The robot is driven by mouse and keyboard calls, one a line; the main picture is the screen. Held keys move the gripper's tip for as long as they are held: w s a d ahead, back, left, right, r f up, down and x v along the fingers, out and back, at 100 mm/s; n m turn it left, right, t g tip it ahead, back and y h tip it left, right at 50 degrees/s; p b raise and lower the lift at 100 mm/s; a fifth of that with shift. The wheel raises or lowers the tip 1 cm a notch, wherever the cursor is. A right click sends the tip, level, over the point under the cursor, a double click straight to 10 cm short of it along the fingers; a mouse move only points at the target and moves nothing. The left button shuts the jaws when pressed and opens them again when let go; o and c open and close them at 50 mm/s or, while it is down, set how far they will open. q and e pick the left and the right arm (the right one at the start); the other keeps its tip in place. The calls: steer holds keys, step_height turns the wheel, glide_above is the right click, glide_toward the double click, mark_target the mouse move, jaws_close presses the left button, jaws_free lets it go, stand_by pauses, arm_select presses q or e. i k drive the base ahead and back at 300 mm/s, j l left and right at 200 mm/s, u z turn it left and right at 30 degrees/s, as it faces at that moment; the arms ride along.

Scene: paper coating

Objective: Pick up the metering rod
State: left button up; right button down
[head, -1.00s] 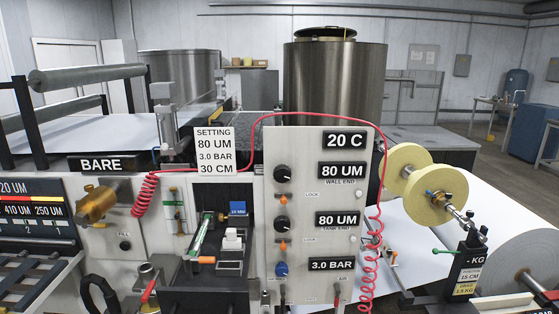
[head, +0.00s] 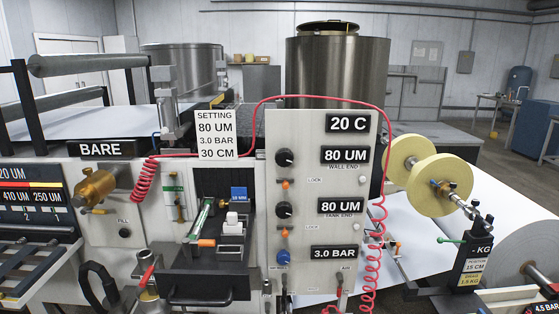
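Neither of my grippers shows in the head view. I cannot single out the metering rod with certainty. Several dark bars lie in a slatted rack (head: 35,262) at the lower left, under a coloured board (head: 35,200) marked with UM values. A black tray with a front handle (head: 197,297) stands out from the machine at the lower middle. It holds small items, among them a slim green-and-white piece (head: 202,217), a white block (head: 232,224) and a blue block (head: 238,194).
A grey panel (head: 310,225) reads 80 UM, 80 UM and 3.0 BAR. A coiled red hose (head: 370,272) hangs along its right. A brass fitting (head: 95,188) projects at left. Yellow discs (head: 440,185) and a paper roll (head: 525,255) stand at right.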

mark_target(201, 218)
steer(key=i+l+u, duration=0.25)
steer(key=l+u, duration=0.2)
steer(key=l, duration=0.2)
steer(key=l+u, duration=0.25)
steer(key=i+l, duration=0.05)
steer(key=l, duration=0.1)
